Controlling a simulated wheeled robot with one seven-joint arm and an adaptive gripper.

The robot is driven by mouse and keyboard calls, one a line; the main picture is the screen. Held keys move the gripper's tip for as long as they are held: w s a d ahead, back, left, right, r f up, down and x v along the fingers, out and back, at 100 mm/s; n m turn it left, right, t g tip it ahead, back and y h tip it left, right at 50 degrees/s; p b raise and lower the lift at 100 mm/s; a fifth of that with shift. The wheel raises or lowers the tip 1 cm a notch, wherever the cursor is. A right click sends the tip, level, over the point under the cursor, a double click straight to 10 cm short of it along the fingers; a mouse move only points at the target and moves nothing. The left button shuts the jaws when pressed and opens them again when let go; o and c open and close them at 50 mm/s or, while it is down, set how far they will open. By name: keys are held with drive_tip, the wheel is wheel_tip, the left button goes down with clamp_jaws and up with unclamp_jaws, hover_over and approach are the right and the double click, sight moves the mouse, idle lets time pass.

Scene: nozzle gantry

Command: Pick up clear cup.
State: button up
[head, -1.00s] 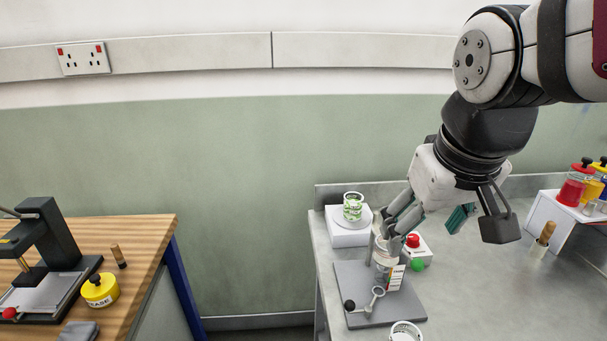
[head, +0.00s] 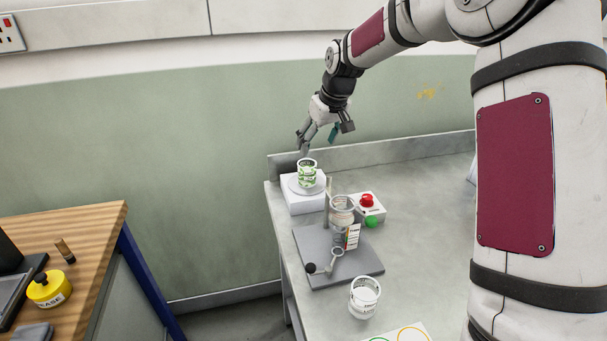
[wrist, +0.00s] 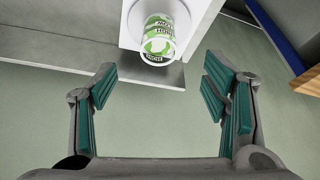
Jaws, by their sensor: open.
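A clear cup with green and white print (head: 307,174) stands upright on a round plate on a white box (head: 304,202) at the bench's back left corner. In the wrist view the cup (wrist: 159,40) shows at the top centre, beyond my fingertips. My gripper (head: 303,145) is open and empty, just above and behind the cup in the head view. In the wrist view my gripper (wrist: 160,85) has its teal-padded fingers wide apart, with the cup lying between their lines but ahead of them.
A grey stand (head: 350,272) holds a clear vessel (head: 342,209) and a black-knobbed lever. A red button box (head: 370,203) sits beside it. A white-labelled cup (head: 365,298) stands at the front. A wooden bench (head: 95,238) is at left across a gap.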

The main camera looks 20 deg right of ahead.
sight(307, 172)
drive_tip(key=x, duration=1.4)
drive_tip(key=shift+w, duration=0.2)
drive_tip(key=shift+r, duration=0.1)
drive_tip(key=c, duration=1.3)
